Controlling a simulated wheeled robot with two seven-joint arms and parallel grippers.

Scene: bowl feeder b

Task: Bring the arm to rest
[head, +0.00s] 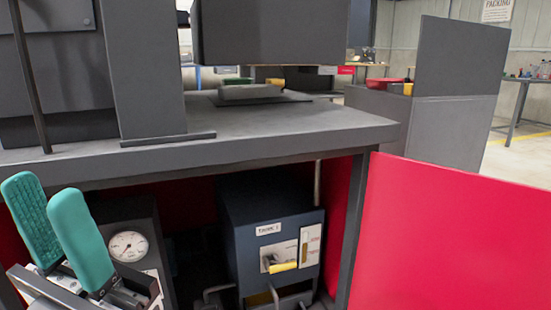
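My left gripper (57,228) is at the lower left of the head view, with two teal padded fingers pointing up. The fingers are apart and nothing shows between them. It is in front of the open cabinet, beside the round white gauge (128,246), and partly covers the unit that carries it. My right gripper is not in view.
A grey worktop (270,121) bears dark machine housings. Under it, a dark blue tank box (262,230) with a yellow-handled valve (283,267) stands in the cabinet. A red panel (450,235) fills the lower right. Open floor shows at the far right.

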